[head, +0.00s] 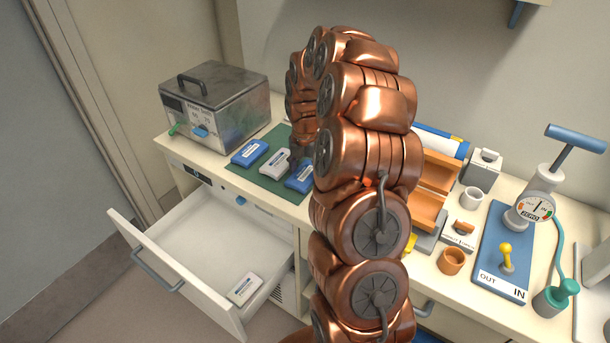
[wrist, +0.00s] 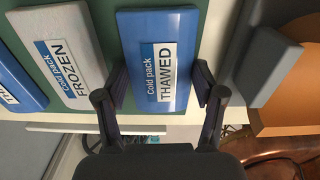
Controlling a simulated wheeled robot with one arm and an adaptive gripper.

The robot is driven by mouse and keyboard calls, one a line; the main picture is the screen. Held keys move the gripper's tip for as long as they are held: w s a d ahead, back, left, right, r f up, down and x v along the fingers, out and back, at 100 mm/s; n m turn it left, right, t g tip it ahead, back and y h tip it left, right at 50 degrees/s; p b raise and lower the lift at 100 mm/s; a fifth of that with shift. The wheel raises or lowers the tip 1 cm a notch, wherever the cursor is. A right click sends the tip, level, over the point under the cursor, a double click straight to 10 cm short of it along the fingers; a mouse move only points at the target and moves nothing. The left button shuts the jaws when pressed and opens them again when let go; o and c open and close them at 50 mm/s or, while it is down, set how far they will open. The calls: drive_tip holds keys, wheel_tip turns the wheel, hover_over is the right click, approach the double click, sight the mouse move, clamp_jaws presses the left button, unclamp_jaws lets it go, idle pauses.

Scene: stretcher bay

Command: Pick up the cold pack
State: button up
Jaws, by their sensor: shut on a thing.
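A blue cold pack labelled THAWED (wrist: 156,60) lies at the right end of a row on a green mat; in the head view it is the right blue pack (head: 300,178). My gripper (wrist: 159,92) has its fingers on both sides of this pack's near end and is shut on it. The pack looks still at mat level. A grey pack labelled FROZEN (wrist: 62,60) lies beside it, left of my left finger. Another blue pack (wrist: 18,78) is farther left, its label cut off. In the head view my gripper (head: 298,155) is partly hidden by my arm.
A metal box (head: 220,105) stands left of the green mat (head: 262,185). The drawer (head: 190,235) below is open with a white pack (head: 243,289) inside. Right of my arm are an orange cup (head: 452,261), a white cup (head: 471,198) and a pump on a blue board (head: 500,255).

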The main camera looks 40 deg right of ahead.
drive_tip(key=c, duration=0.6)
drive_tip(key=shift+o, duration=0.2)
drive_tip(key=shift+r, duration=0.15)
